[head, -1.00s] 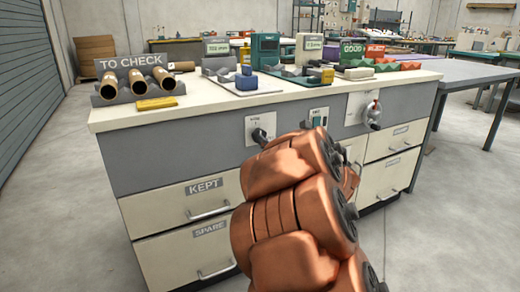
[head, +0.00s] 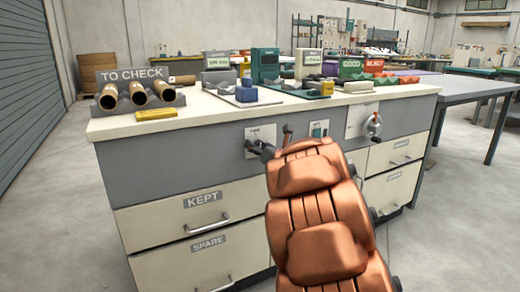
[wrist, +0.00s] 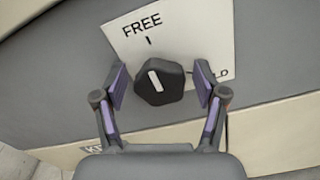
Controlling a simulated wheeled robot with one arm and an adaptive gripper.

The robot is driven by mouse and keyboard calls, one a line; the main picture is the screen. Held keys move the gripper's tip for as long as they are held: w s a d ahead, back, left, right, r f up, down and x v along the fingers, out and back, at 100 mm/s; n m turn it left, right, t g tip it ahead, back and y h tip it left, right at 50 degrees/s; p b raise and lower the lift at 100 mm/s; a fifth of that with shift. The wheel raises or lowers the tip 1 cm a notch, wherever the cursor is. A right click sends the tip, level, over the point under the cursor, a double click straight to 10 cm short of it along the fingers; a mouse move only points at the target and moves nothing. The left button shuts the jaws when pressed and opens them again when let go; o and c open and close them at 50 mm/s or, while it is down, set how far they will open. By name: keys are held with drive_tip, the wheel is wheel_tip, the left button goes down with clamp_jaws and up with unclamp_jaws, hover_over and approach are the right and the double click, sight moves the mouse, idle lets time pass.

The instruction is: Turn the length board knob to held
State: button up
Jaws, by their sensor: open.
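The length board knob (wrist: 171,84) is dark with a white pointer line, on a pale plate (wrist: 185,30) in the wrist view. Its pointer leans slightly left at the top, towards the tick under FREE. A second label at the right is partly hidden by my finger; only "LD" shows. My gripper (wrist: 160,84) is open, with a finger on each side of the knob and a small visible gap on both sides. In the head view the plate (head: 260,131) is on the bench front, and my arm partly covers the area around the knob.
The bench has a grey front panel above drawers marked KEPT (head: 203,199) and SPARE (head: 209,243). Tubes in a TO CHECK rack (head: 134,75) stand on top. Floor at the left is clear.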

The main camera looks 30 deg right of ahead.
drive_tip(key=c, duration=1.1)
drive_tip(key=shift+c, duration=0.2)
